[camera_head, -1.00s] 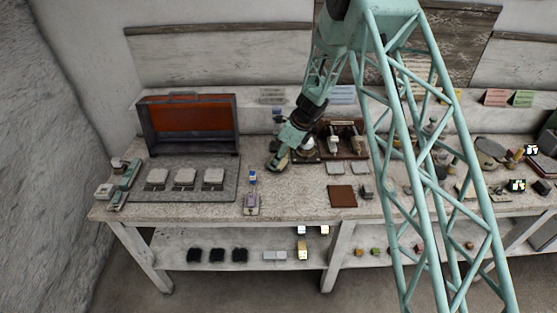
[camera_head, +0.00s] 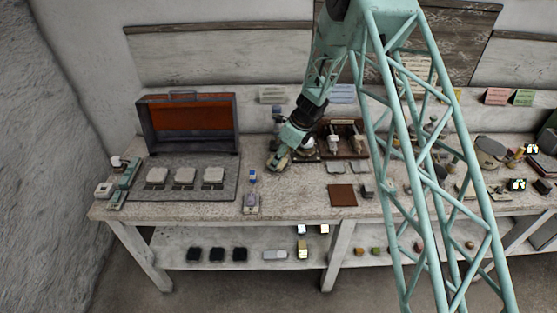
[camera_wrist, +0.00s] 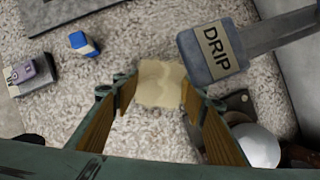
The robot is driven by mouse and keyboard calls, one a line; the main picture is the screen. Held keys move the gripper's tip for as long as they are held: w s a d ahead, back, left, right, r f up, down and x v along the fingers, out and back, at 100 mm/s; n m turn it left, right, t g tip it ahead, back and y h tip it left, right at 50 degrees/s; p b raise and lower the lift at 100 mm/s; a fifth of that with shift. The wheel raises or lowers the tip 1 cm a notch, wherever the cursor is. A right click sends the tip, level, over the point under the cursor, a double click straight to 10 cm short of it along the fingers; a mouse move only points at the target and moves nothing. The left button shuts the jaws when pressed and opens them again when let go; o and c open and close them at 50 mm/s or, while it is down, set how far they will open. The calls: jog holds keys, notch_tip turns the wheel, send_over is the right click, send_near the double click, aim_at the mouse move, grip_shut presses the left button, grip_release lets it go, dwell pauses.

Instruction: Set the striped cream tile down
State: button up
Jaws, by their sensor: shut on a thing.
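The striped cream tile (camera_wrist: 160,83) shows between the fingertips of my gripper (camera_wrist: 158,98) in the wrist view, with faint wavy bands on its face. My gripper is shut on it. The speckled worktop (camera_wrist: 120,22) lies below; I cannot tell whether the tile touches it. In the head view my gripper (camera_head: 277,164) is low over the worktop, right of the grey tray, and the tile is too small there to make out clearly.
A white sphere (camera_wrist: 258,146) is at lower right. A blue block (camera_wrist: 84,44) and a purple-grey device (camera_wrist: 32,74) lie left. A brown square (camera_head: 342,195) is on the worktop.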

jog(key=shift+f, duration=0.4)
jog(key=o, duration=1)
jog(key=shift+r, duration=0.25)
jog(key=shift+r+p, duration=1.4)
jog(key=shift+r, duration=0.4)
